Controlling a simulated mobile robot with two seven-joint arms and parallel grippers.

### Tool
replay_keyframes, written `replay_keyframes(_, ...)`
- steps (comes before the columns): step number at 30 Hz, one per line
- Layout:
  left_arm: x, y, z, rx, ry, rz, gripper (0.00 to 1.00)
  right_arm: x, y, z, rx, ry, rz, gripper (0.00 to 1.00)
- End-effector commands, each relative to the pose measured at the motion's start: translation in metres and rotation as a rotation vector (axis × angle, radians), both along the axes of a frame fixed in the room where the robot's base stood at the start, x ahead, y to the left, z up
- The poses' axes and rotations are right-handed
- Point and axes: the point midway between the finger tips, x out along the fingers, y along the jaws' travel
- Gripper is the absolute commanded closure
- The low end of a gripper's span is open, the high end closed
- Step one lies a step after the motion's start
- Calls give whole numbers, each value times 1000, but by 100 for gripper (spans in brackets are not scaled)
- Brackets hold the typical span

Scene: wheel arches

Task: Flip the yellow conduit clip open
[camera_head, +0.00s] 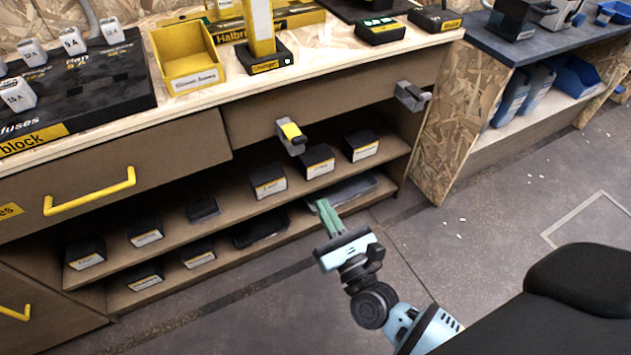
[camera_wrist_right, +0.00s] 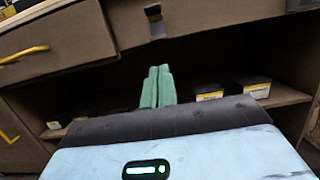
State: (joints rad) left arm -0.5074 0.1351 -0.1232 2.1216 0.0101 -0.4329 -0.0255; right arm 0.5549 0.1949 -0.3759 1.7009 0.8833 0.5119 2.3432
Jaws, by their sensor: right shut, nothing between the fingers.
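The yellow conduit clip (camera_head: 291,132) is a small grey block with a yellow top face, mounted on the front of the middle drawer below the worktop edge. A small block on the drawer front, probably this clip (camera_wrist_right: 154,14), shows at the top of the right wrist view, beyond the fingertips. My right gripper (camera_head: 325,213) has green fingers, pressed together and empty; they also show in the right wrist view (camera_wrist_right: 158,78). It is below and in front of the clip, apart from it. I cannot tell the clip's lid position. My left gripper is not in view.
A similar grey clip (camera_head: 412,95) sits farther right on the cabinet front. A yellow handle (camera_head: 90,192) sticks out at left. Open shelves with several black boxes (camera_head: 268,181) lie behind my right gripper. The floor (camera_head: 470,240) to the right is mostly clear.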

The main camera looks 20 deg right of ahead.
Motion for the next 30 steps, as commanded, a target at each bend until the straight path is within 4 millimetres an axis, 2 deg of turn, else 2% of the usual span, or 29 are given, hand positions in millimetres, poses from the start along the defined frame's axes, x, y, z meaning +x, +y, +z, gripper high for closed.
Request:
replay_keyframes(16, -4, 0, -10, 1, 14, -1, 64, 92, 3, 23, 1, -2, -1, 100)
replay_keyframes(22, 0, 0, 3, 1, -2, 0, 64, 91, 3, 53, 1, -3, -1, 100)
replay_keyframes(30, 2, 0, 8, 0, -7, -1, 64, 91, 3, 63, 0, 0, 0, 100)
